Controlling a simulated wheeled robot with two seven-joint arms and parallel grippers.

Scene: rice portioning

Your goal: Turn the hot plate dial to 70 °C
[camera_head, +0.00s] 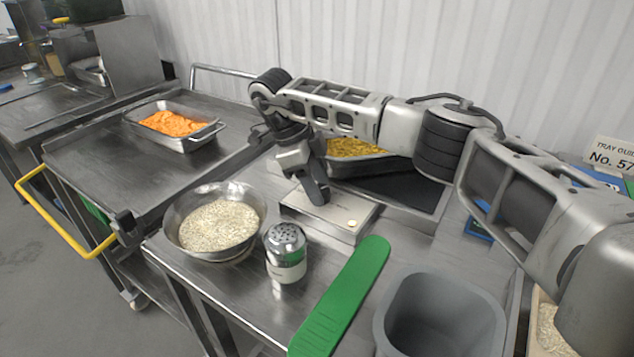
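My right arm reaches in from the right, and its gripper (318,194) points down over a low, flat metal unit (346,231) on the near table. The fingers are close to the unit's top or back edge; contact cannot be told. The fingers are seen from the side, so their opening is unclear. A small pale round spot (351,223) shows on the unit to the right of the fingertips. I cannot tell whether this unit is the hot plate. No readable dial or temperature marking shows. My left gripper is not in view.
A metal bowl of grain (180,240), a shaker (286,262), a green-handled tool (345,300) and a grey bin (440,315) stand in front. A tray with yellow food (368,166) lies behind my gripper. An orange-food pan (190,143) sits on the left cart.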

